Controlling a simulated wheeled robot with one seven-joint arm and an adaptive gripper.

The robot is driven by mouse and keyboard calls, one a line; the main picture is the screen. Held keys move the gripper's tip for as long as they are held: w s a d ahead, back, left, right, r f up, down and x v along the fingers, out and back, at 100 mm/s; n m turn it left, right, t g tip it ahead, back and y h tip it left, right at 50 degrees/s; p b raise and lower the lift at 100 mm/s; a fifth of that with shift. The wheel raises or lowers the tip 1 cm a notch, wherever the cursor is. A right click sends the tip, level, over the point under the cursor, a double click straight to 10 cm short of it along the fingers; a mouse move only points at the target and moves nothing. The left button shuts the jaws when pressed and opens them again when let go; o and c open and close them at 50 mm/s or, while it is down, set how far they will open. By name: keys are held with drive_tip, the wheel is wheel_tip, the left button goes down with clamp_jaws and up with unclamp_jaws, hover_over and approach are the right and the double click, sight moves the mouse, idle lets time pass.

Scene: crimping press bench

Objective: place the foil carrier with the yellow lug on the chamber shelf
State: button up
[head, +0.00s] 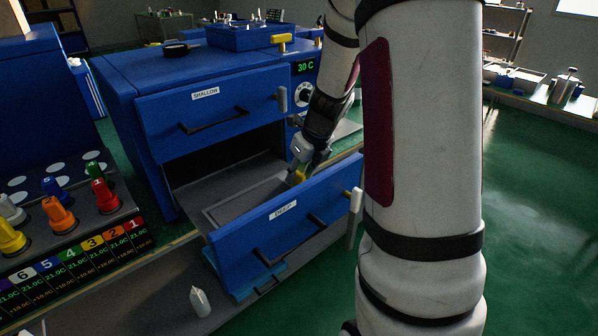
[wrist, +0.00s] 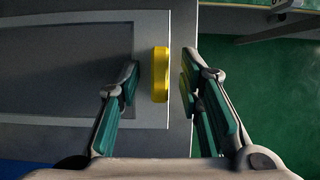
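The foil carrier (head: 222,214) is a flat grey plate with a recessed panel. It lies level in the opening behind the lowered DEEP front (head: 283,232); how far it rests on the chamber shelf is hard to tell. Its yellow lug (wrist: 160,75) stands at the plate's right edge in the wrist view. My gripper (wrist: 158,88) is open, with one finger on each side of the lug and visible gaps to both.
The SHALLOW front (head: 210,110) above is closed. A blue tray with a yellow handle (head: 250,37) and a dark round item (head: 182,50) sit on the cabinet. A rack of coloured knobs (head: 70,215) stands left. A white bottle (head: 200,301) stands in front.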

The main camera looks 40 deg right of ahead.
drive_tip(key=p+v, duration=0.4)
drive_tip(key=v, duration=0.8)
drive_tip(key=s+a+r+n, duration=0.2)
drive_tip(key=s+a+n, duration=0.1)
drive_tip(key=a+n, duration=0.2)
drive_tip(key=s+a+r+n+y, duration=0.1)
drive_tip(key=s+a+r+n, duration=0.1)
drive_tip(key=a+n, duration=0.3)
drive_tip(key=s+a+r+n, duration=0.2)
drive_tip(key=s+a+n, duration=0.2)
drive_tip(key=a+n, duration=0.1)
drive_tip(key=shift+a+r+n+g, duration=0.4)
drive_tip(key=shift+n, duration=0.4)
drive_tip(key=s+a+n, duration=0.3)
drive_tip(key=s+n, duration=0.4)
drive_tip(key=n, duration=0.2)
drive_tip(key=s+a+n+g+h, duration=0.1)
drive_tip(key=s+a+n, duration=0.2)
drive_tip(key=s+n, duration=0.5)
drive_tip(key=shift+s+f+n, duration=0.15)
drive_tip(key=shift+s+n, duration=0.1)
drive_tip(key=shift+n, duration=0.75)
drive_tip(key=shift+a, duration=0.1)
